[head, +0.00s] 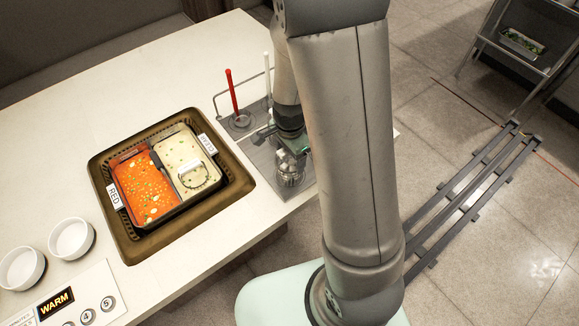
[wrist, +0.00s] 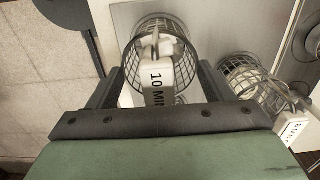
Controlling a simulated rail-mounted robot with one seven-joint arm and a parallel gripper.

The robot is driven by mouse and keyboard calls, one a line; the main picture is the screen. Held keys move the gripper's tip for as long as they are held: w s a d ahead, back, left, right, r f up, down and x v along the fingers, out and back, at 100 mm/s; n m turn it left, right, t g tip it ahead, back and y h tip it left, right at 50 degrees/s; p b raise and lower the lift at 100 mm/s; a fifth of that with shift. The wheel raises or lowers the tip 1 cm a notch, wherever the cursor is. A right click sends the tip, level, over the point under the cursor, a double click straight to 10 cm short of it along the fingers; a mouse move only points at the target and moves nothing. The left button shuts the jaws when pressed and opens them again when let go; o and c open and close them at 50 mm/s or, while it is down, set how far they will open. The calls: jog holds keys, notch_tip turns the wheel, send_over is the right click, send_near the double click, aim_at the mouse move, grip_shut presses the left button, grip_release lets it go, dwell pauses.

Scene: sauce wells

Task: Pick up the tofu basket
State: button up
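In the wrist view, a wire basket (wrist: 153,32) with a white handle tag (wrist: 158,85) reading "10 MIN" lies ahead of my gripper (wrist: 160,82). The gripper is open, with the tag between its two dark fingers and a gap on each side. A second wire basket (wrist: 246,80) with a tag reading "8 MIN" is to the right, outside the fingers. I cannot tell which basket is the tofu basket. In the head view, my gripper (head: 284,143) is low over the grey plate, beside a wire basket (head: 290,172); my arm hides part of this area.
A sunken pot (head: 123,235) holds a red well (head: 145,190) and a clear well (head: 178,152); a white handle (head: 195,176) shows in the clear one. Red (head: 232,92) and white (head: 267,75) upright handles stand behind my gripper. Two white bowls (head: 72,238) sit at left.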

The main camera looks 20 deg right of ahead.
jog(key=shift+r, duration=0.15)
jog(key=shift+r, duration=0.25)
notch_tip(320, 180, up, 2)
jog(key=shift+w+r, duration=0.1)
jog(key=shift+r, duration=0.1)
jog(key=s+d+r, duration=0.1)
jog(key=s+r, duration=0.9)
jog(key=s, duration=0.4)
jog(key=shift+d+b, duration=0.3)
jog(key=shift+b, duration=0.1)
